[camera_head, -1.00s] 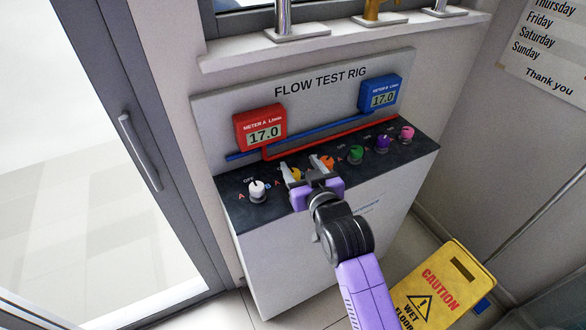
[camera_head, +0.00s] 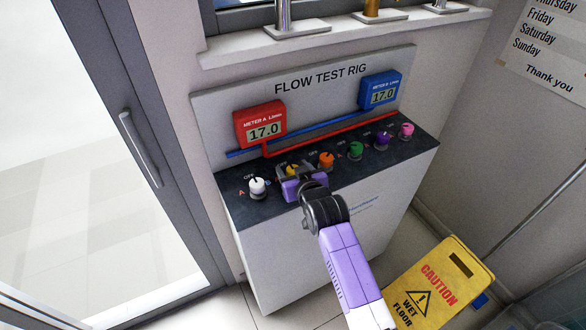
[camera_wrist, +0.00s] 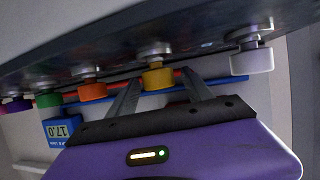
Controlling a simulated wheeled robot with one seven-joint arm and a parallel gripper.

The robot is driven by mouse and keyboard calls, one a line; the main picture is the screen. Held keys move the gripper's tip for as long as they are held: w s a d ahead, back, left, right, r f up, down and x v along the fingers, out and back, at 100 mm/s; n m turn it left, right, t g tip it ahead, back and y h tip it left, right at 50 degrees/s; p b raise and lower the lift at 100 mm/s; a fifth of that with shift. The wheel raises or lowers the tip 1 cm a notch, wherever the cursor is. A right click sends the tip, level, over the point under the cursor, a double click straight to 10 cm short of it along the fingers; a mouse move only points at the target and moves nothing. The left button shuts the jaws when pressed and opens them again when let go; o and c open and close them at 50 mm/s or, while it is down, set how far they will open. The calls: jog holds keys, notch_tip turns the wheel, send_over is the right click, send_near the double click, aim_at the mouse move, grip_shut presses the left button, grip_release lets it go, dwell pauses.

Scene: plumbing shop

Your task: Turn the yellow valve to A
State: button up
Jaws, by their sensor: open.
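The yellow valve (camera_head: 291,169) is a small knob on the dark top of the flow test rig, between the white and orange knobs. My gripper (camera_head: 293,177) is at it and hides much of it and its base in the head view. In the wrist view, the yellow valve (camera_wrist: 158,78) shows between the two spread fingers of my gripper (camera_wrist: 160,88). The fingers stand apart on either side of it, with gaps visible. I cannot tell clearly which way its pointer faces. The label beside it is mostly covered.
The white knob (camera_head: 258,187) is close on the left and the orange knob (camera_head: 326,160) close on the right. Green, purple and pink knobs follow. The red meter (camera_head: 260,126) and blue meter (camera_head: 380,91) both read 17.0. A yellow caution sign (camera_head: 436,285) stands right of the rig.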

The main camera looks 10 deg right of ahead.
jog(key=shift+w, duration=0.1)
grip_shut()
